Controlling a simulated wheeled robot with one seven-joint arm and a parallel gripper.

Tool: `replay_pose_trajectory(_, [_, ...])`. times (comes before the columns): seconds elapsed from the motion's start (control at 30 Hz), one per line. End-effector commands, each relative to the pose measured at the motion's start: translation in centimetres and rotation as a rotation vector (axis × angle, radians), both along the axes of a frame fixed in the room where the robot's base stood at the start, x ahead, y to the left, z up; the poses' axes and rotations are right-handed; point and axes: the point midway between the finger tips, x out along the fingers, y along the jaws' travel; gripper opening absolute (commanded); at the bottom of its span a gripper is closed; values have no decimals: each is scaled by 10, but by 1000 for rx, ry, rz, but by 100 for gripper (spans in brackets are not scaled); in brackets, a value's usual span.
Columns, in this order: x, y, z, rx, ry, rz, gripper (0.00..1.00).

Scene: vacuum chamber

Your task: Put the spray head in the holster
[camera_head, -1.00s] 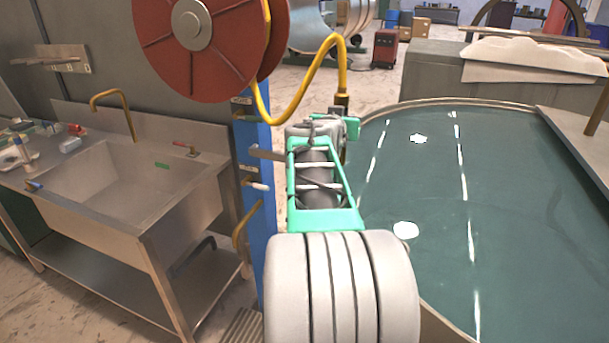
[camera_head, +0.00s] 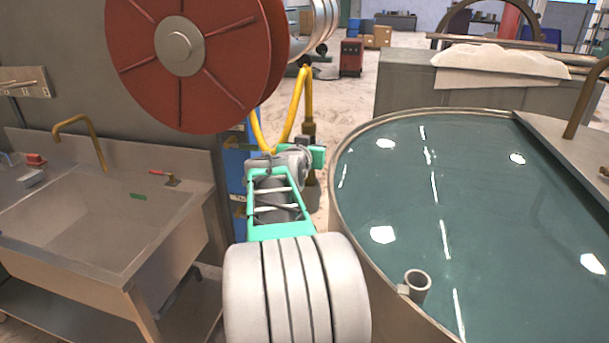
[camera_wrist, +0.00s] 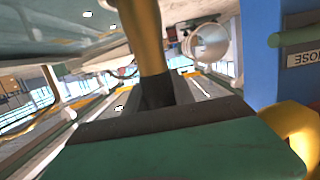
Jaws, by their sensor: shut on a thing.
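The spray head (camera_head: 308,129) is a brown and dark fitting at the end of a yellow hose (camera_head: 283,135). My green-fingered gripper (camera_head: 309,157) is shut on it beside the tank's left rim. In the wrist view the brown stem of the spray head (camera_wrist: 146,42) stands against the dark pad of my gripper (camera_wrist: 150,112). The holster (camera_head: 417,287) appears to be the small open grey cup fixed at the tank's near left rim. It looks empty and is apart from the spray head, nearer the camera and to the right.
A round tank (camera_head: 470,190) of dark green liquid fills the right. A red hose reel (camera_head: 150,75) hangs at upper left, above a steel sink (camera_head: 90,225). A blue post (camera_head: 238,165) stands behind my arm. A grey bench (camera_head: 430,90) is behind the tank.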

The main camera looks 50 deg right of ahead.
Motion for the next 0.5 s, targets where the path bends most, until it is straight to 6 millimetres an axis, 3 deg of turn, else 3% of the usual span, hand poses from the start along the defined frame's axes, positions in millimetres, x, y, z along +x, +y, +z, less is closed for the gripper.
replay_pose_trajectory(0.3, [1,0,-48,0,-2,2,0])
replay_pose_trajectory(0.5, [1,1,-53,-4,-4,3,0])
